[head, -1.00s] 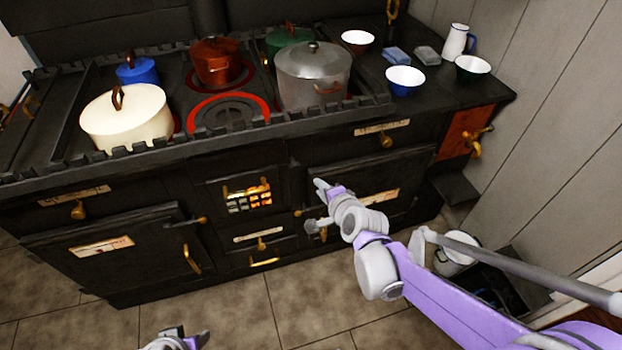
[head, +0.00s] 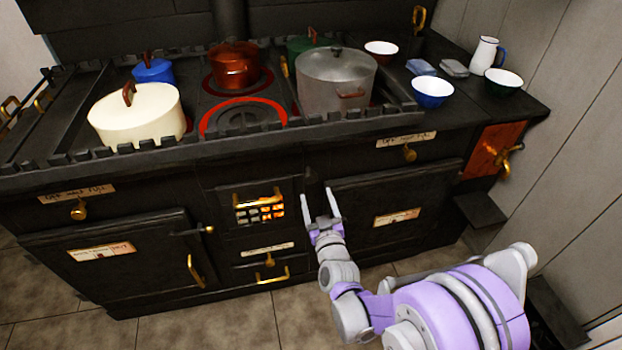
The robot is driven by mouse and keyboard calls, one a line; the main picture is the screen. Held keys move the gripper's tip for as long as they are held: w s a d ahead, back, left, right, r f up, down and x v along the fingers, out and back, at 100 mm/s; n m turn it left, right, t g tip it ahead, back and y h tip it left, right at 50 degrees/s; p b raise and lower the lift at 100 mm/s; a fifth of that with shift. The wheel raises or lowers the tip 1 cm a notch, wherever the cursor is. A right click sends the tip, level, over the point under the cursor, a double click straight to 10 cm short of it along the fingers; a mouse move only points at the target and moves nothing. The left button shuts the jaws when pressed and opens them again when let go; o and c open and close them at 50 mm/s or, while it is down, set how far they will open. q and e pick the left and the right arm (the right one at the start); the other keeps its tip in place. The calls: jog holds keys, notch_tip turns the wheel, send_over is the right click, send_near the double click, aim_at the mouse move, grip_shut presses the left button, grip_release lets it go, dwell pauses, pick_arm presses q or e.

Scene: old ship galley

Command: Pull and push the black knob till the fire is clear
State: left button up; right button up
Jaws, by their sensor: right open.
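The fire (head: 260,208) glows orange behind a small barred opening in the middle of the black stove front (head: 215,160). My right gripper (head: 318,192) is open, its two pale fingers pointing up at the stove front just right of the fire opening. Nothing shows held between the fingers. I cannot make out the black knob against the dark stove, and I cannot tell whether the fingers touch the front. My left gripper is out of view.
A cream pot (head: 137,117), a grey pot (head: 336,82) and a red pot (head: 236,66) stand on the stove top. An oven door (head: 350,215) lies right of my right gripper, with a brass-handled drawer (head: 268,262) below the fire. Tiled floor is clear at front left.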

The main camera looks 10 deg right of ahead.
aim_at(312, 180)
jog(key=w, duration=0.8)
jog(key=shift+w+b, duration=0.3)
grip_shut()
dwell(1.0)
